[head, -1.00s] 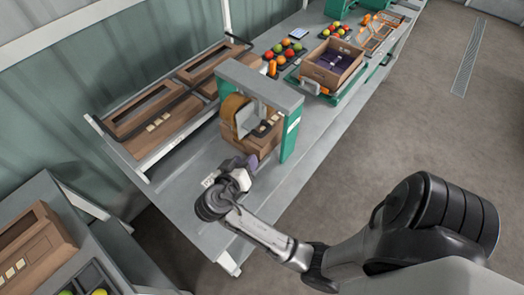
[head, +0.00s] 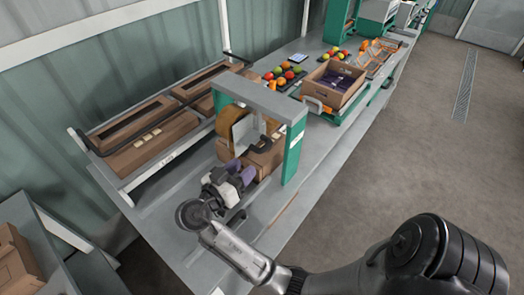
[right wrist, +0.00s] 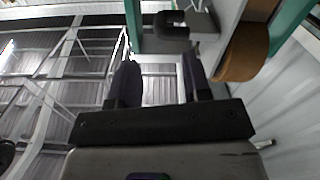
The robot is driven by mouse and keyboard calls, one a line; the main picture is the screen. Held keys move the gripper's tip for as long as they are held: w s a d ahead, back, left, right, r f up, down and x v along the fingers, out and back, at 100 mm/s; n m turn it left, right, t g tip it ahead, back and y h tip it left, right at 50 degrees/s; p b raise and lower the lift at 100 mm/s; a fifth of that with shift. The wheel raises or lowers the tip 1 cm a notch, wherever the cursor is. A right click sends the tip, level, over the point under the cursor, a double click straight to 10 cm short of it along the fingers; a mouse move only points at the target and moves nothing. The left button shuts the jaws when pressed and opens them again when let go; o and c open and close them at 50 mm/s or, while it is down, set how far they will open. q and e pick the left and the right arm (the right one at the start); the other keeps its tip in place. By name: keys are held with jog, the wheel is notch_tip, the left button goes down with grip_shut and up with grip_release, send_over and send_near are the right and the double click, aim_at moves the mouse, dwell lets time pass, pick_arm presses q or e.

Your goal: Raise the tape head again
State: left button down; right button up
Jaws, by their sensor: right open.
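The tape head, with its brown tape roll (head: 240,132), hangs under the grey beam (head: 260,95) of a green-legged frame on the bench. It has a black handle (head: 262,145) at its front. A brown carton (head: 264,163) stands under the frame, partly hidden. My right gripper (head: 243,170) has purple fingers; it is open and empty, just in front of the tape head. In the right wrist view the open fingers (right wrist: 157,75) point toward the black handle (right wrist: 172,25), which lies beyond the tips; the tape roll (right wrist: 244,50) is at right. My left gripper is not in view.
A tilted rack (head: 118,180) with flat cartons stands at the back left. An open crate (head: 338,96) with a purple lining and trays of tomatoes (head: 283,76) lie farther along the bench (head: 300,200). The front strip of the bench is clear.

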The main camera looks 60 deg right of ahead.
aim_at(262, 149)
jog(key=d, duration=0.2)
jog(key=s+d, duration=0.1)
jog(key=d, duration=0.5)
jog(key=shift+s+d, duration=0.25)
grip_shut()
